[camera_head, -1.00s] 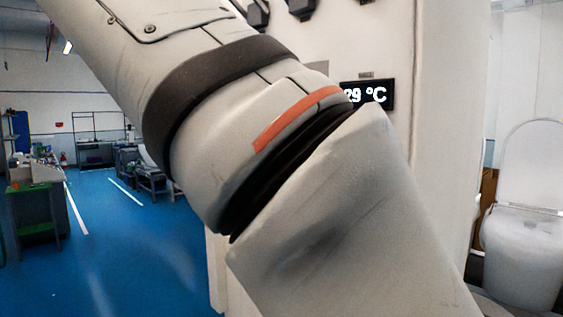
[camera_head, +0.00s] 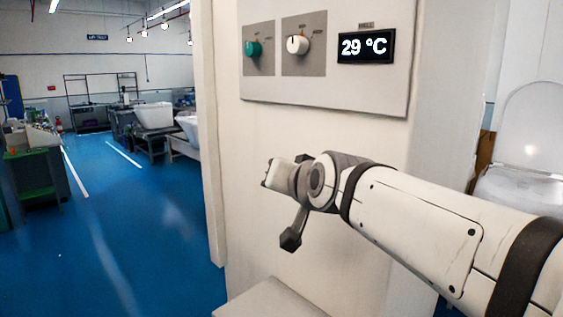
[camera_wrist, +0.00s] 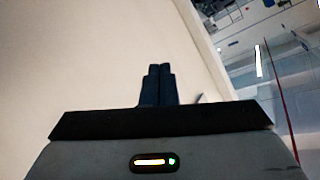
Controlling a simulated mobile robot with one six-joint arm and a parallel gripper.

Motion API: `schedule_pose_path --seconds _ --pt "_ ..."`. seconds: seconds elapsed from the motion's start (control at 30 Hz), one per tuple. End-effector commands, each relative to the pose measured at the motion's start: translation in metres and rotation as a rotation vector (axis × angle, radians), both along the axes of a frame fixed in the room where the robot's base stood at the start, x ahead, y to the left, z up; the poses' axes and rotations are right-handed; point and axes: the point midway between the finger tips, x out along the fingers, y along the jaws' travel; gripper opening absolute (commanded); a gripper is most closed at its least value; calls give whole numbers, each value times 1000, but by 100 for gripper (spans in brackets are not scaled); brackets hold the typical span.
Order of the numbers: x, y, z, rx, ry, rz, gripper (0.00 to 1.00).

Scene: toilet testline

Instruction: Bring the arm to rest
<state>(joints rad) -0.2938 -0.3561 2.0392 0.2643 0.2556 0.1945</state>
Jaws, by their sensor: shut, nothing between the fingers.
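My arm (camera_head: 420,225) reaches in from the lower right of the head view and extends leftward in front of a pale panel wall. Its far end bends at a grey wrist joint, with a small dark part hanging below it. In the wrist view my gripper (camera_wrist: 160,70) shows as two dark fingers side by side, shut with nothing between them. The fingers point toward a plain pale surface, and their distance from it is hard to tell. I cannot clearly make out the fingers in the head view.
The pale cabinet wall (camera_head: 235,130) carries a green knob (camera_head: 253,48), a white knob (camera_head: 297,45) and a display (camera_head: 365,46) reading 29 °C. A toilet (camera_head: 525,150) stands at the right, partly behind my arm. Open blue floor (camera_head: 120,230) lies at the left, with workbenches beyond.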

Motion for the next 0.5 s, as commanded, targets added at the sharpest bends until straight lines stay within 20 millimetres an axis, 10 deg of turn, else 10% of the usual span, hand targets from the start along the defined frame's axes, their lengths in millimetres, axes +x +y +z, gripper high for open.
schedule_pose_path --seconds 0.3,0.5 --pt "-109 -106 -184 -365 537 -7 0" --pt "-176 -140 -241 -468 775 13 0"
